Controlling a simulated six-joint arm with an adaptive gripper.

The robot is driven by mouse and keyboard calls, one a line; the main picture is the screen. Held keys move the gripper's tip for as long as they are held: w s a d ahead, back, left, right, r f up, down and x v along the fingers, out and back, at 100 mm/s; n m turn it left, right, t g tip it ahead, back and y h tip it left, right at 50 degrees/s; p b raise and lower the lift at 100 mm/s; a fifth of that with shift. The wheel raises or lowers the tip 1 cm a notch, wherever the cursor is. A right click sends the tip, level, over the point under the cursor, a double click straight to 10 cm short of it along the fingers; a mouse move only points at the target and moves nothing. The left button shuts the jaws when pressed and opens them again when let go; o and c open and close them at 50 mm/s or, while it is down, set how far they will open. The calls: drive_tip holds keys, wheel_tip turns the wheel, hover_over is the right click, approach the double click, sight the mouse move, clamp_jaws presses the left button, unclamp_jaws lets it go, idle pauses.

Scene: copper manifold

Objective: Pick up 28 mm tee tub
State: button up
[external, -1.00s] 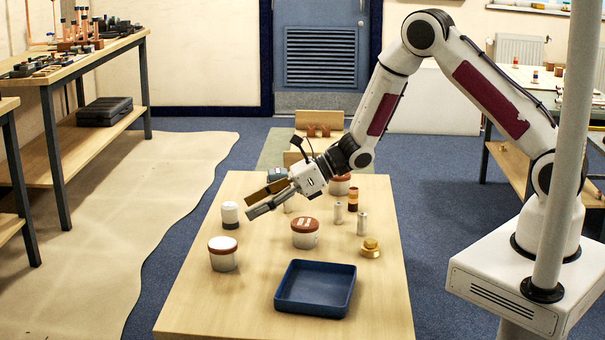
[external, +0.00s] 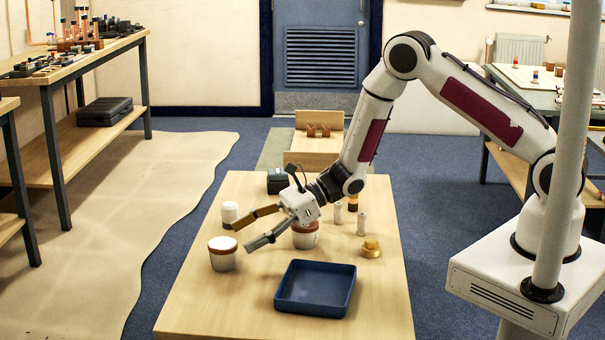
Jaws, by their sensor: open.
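Two tubs stand upright on the wooden table. One is a white tub with a pale lid and a brown rim band (external: 223,257), at the front left. The other is a white tub with a brown rim (external: 305,239), at the middle, its top partly hidden by my gripper. No label is readable, so I cannot tell which is the 28 mm tee tub. My gripper (external: 240,237) is open and empty, its fingers pointing left and down. The fingertips appear above and just right of the front-left tub; I cannot tell the exact gap. The third tub seen earlier is hidden behind my arm.
A blue tray (external: 315,307) lies empty at the front. A brass fitting (external: 371,249) and small cylinders (external: 361,223) stand right of the middle tub. A white container (external: 230,212) stands behind the front-left tub. A black box (external: 278,181) is at the back. The front-left tabletop is clear.

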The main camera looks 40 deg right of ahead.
sight(228, 242)
drive_tip(key=shift+w+a+f, duration=0.2)
drive_tip(key=shift+a+f, duration=0.05)
drive_tip(key=shift+a, duration=0.4)
drive_tip(key=shift+x, duration=2.55)
drive_tip(key=shift+w+r, duration=0.1)
drive_tip(key=shift+w, duration=0.05)
drive_tip(key=c, duration=1.6)
